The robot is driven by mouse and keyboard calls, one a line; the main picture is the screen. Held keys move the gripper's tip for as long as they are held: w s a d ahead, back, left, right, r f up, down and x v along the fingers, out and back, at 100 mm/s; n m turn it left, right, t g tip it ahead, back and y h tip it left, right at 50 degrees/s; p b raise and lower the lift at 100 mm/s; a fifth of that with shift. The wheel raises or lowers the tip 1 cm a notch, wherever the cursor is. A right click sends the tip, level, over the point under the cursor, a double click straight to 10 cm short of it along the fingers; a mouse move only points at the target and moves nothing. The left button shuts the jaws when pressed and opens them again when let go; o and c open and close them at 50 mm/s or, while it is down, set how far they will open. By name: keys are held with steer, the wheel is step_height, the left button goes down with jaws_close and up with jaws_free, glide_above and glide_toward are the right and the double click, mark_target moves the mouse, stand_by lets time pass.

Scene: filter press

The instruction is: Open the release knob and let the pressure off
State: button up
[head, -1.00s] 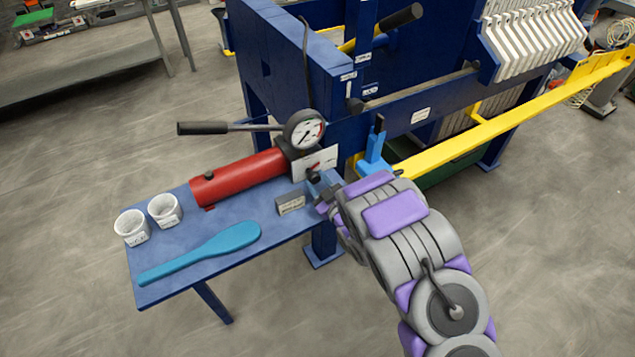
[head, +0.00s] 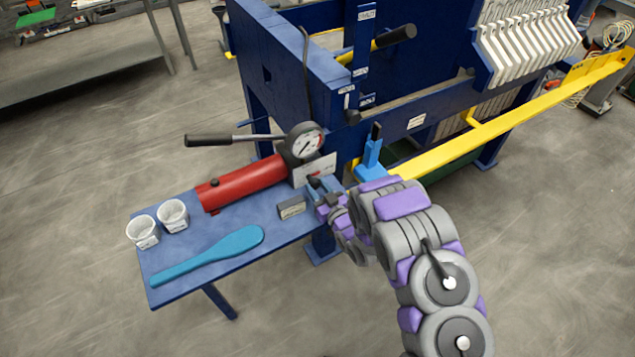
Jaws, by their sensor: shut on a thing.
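The red pump cylinder (head: 243,184) lies on the blue side table. A round white pressure gauge (head: 307,143) stands at its right end; its dark needle shows, but I cannot read the value. A white label plate (head: 316,167) sits below the gauge. The small dark release knob (head: 314,181) is in front of the plate, partly hidden by my fingers. My gripper (head: 321,191), grey and purple, reaches in from the lower right and is shut at the knob. The exact contact is too small to see.
A black-gripped pump lever (head: 208,140) sticks out left. A small grey block (head: 291,208), a blue paddle (head: 215,254) and two white cups (head: 173,214) are on the table (head: 185,287).

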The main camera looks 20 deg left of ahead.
steer(key=shift+f, duration=0.1)
steer(key=o, duration=1)
steer(key=p+v, duration=0.1)
steer(key=v, duration=0.7)
steer(key=shift+s+d, duration=0.2)
steer(key=p+v, duration=0.2)
steer(key=v, duration=0.6)
steer(key=shift+s+d, duration=0.3)
